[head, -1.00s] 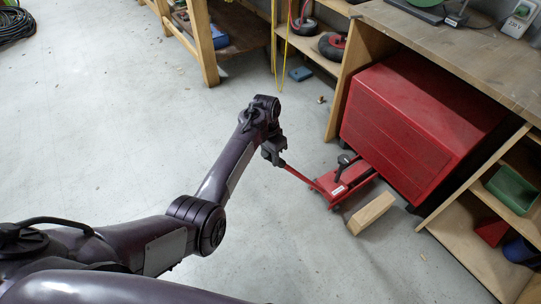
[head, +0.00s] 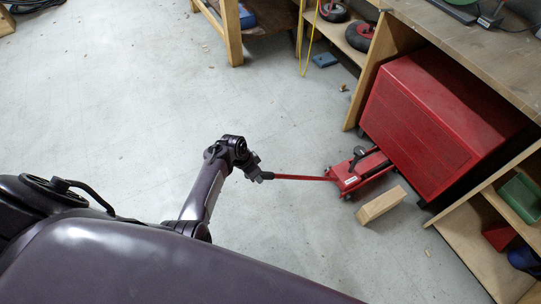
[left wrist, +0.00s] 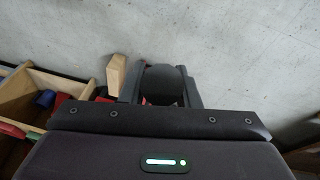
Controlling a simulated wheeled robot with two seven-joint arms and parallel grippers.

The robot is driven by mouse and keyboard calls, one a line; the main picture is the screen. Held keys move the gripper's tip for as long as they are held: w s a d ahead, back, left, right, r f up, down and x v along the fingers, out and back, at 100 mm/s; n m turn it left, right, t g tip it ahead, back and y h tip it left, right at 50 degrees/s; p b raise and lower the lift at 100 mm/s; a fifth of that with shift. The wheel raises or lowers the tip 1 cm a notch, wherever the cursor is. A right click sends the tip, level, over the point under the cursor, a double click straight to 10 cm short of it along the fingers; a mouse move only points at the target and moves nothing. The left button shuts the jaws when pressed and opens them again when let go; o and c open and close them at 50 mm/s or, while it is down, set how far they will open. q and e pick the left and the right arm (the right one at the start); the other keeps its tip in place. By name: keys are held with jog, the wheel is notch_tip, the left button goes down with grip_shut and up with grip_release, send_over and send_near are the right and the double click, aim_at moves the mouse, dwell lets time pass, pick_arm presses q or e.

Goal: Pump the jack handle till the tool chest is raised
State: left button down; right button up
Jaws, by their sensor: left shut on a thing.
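The red floor jack (head: 347,180) sits on the concrete floor, its far end running to the lower edge of the red tool chest (head: 425,130). Its thin red handle (head: 305,178) points left, away from the chest, and looks nearly flat. My left gripper (head: 266,176) is shut on the handle's free end. My right gripper is not in view.
A wooden block (head: 381,206) lies on the floor beside the jack, and also shows in the left wrist view (left wrist: 116,74). The wooden workbench (head: 470,50) overhangs the chest, with shelving (head: 470,235) at right. The floor left of the handle is clear.

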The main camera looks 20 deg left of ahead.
pick_arm(q)
jog(key=s+a+f+t+h+b, duration=0.1)
jog(key=s+a+f+b, duration=0.3)
jog(key=f, duration=0.5)
jog(key=shift+s+a+f+t+h, duration=0.3)
jog(key=shift+s+t, duration=0.1)
jog(key=shift+s, duration=0.65)
jog(key=c, duration=1.1)
grip_release()
jog(key=p+v, duration=0.3)
jog(key=v, duration=0.5)
